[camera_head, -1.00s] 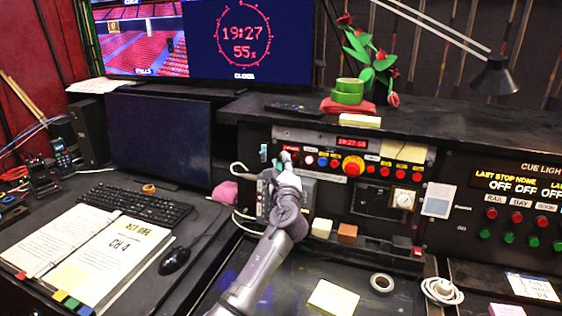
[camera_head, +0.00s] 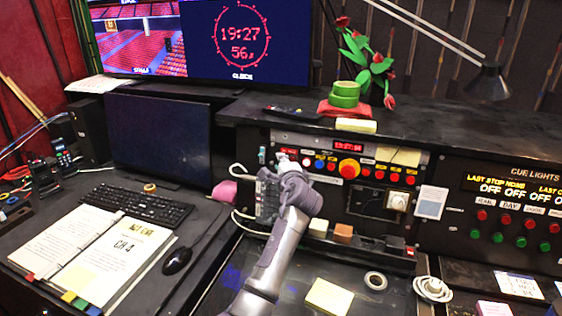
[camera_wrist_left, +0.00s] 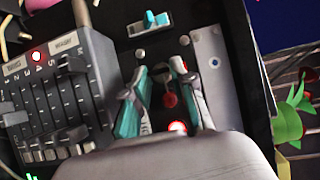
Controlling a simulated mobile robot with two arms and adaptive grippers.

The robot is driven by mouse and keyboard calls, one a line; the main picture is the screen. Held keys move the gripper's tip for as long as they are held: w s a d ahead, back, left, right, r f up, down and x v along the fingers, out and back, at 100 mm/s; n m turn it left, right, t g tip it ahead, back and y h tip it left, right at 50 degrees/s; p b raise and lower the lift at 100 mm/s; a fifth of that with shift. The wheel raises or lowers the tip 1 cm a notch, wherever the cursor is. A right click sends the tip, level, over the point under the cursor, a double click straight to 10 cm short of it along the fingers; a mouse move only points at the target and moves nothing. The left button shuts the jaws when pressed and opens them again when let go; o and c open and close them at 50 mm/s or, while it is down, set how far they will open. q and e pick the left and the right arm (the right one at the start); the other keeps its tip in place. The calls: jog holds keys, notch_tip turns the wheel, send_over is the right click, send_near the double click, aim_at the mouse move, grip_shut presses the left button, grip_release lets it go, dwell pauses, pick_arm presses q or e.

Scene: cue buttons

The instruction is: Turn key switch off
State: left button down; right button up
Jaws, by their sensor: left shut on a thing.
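My left gripper (camera_head: 283,158) reaches to the left end of the button panel (camera_head: 330,140). In the left wrist view its teal-padded fingers (camera_wrist_left: 157,92) stand a little apart at the panel, with a small dark red piece (camera_wrist_left: 169,100) showing between them. It looks like part of the key switch, but I cannot make out the key's shape or angle. In the head view the gripper and wrist hide this spot. A lit red light (camera_wrist_left: 178,128) shows close to the fingers. My right gripper is in neither view.
A grey slider box (camera_wrist_left: 50,95) stands close beside the fingers. A teal switch (camera_wrist_left: 150,22) lies beyond them. A large red button on yellow (camera_head: 349,168) and several small buttons are to the right. Flowers (camera_head: 372,62) and a lamp (camera_head: 487,82) stand above.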

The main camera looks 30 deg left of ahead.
pick_arm(q)
jog(key=shift+r, duration=0.1)
dwell(0.4)
jog(key=c, duration=1)
grip_release()
jog(key=shift+w, duration=0.1)
jog(key=shift+o, duration=0.2)
jog(key=v, duration=1.2)
